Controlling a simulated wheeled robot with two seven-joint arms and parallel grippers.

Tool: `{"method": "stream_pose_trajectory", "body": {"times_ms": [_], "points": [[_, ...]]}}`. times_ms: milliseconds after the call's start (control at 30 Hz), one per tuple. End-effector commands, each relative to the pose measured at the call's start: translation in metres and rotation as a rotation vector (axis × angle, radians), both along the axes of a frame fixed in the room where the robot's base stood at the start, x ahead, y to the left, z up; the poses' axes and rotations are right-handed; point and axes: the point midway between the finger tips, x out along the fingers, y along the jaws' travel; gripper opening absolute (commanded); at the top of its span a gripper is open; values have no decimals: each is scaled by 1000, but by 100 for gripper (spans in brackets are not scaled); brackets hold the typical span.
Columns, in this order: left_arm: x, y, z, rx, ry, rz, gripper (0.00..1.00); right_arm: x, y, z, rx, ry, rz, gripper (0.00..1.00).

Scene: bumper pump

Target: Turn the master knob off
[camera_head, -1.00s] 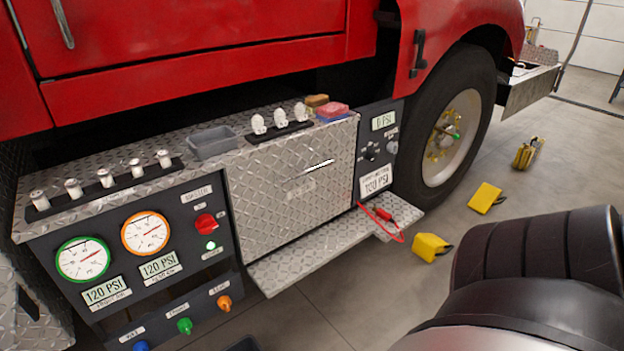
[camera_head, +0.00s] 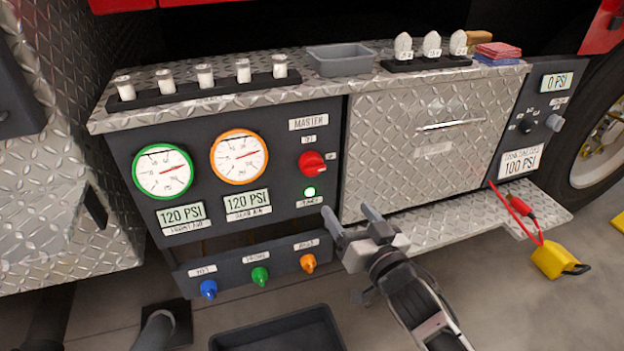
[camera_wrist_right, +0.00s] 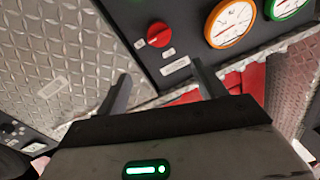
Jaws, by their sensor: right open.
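The red master knob (camera_head: 312,162) sits on the dark control panel (camera_head: 290,220), under a label reading MASTER. A green light (camera_head: 309,192) glows just below it. The knob also shows in the right wrist view (camera_wrist_right: 158,34), beyond the fingertips and apart from them. My right gripper (camera_head: 348,210) is open and empty, below and to the right of the knob, in front of the panel's right edge. In the right wrist view its two fingers (camera_wrist_right: 160,75) stand wide apart with nothing between them. My left gripper is not in view.
Two gauges (camera_head: 162,171) (camera_head: 239,157) and 120 PSI displays are left of the knob. Blue, green and orange knobs (camera_head: 260,276) sit below. A diamond-plate door (camera_head: 430,145) and step (camera_head: 480,215) lie right. A dark bin (camera_head: 280,330) is on the floor.

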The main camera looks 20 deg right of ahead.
Motion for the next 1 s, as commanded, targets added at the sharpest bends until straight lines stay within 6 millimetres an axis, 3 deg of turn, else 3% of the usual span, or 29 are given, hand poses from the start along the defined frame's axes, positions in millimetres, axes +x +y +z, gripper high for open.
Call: {"method": "stream_pose_trajectory", "body": {"times_ms": [267,667,800,1000], "points": [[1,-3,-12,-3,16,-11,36,27,3,-3,0,-7,0,70],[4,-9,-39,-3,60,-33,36,113,12,-4,-1,-4,0,70],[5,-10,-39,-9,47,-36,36,137,15,-4,-1,-3,-1,70],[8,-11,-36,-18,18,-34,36,156,18,-4,1,-3,-1,70]]}}
